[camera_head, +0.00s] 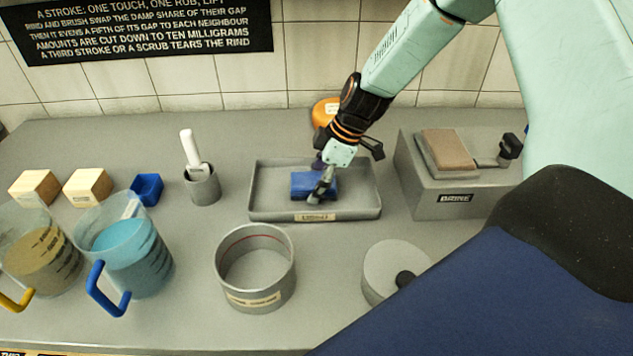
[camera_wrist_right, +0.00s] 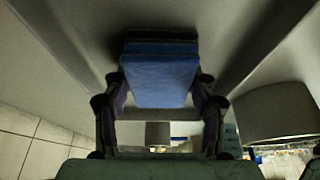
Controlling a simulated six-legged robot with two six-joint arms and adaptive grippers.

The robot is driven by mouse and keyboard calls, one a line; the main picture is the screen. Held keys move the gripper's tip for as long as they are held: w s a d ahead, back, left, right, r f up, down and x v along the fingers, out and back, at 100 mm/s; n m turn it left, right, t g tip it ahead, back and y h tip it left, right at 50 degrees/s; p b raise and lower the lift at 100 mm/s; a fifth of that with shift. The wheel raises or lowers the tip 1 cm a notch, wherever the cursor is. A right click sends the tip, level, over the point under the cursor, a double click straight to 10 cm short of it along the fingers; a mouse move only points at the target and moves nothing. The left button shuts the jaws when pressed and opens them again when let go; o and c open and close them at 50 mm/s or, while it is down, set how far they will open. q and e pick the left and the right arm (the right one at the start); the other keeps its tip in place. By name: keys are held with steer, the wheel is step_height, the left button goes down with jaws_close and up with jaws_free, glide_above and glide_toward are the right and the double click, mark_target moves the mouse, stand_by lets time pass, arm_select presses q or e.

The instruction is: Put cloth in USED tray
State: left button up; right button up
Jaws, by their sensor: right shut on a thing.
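The cloth (camera_head: 314,186) is a folded blue block within the outline of the grey tray (camera_head: 366,207), whose small front label seems to read USED. My right gripper (camera_head: 319,180) reaches down from the upper right and is shut on the cloth. In the right wrist view the cloth (camera_wrist_right: 160,80) sits between the two fingers of the gripper (camera_wrist_right: 160,92). I cannot tell whether the cloth touches the tray floor. My left gripper is not in view.
The BRINE box (camera_head: 424,205) with a brown pad (camera_head: 447,150) stands right of the tray. An orange round thing (camera_head: 325,112) is behind. A ring mould (camera_head: 255,287), a lid (camera_head: 385,268), a holder cup (camera_head: 204,189) and two jugs (camera_head: 135,255) stand around it.

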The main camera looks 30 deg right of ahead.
steer(key=shift+f, duration=0.2)
steer(key=o, duration=0.7)
steer(key=shift+s+a, duration=0.1)
steer(key=shift+s, duration=0.05)
steer(key=o, duration=0.3)
steer(key=shift+w+f, duration=0.1)
steer(key=shift+w, duration=0.1)
steer(key=shift+s, duration=0.1)
steer(key=shift+r, duration=0.2)
steer(key=shift+r+p, duration=0.4)
steer(key=shift+p, duration=0.15)
steer(key=shift+p+v, duration=2.05)
steer(key=shift+v, duration=3.9)
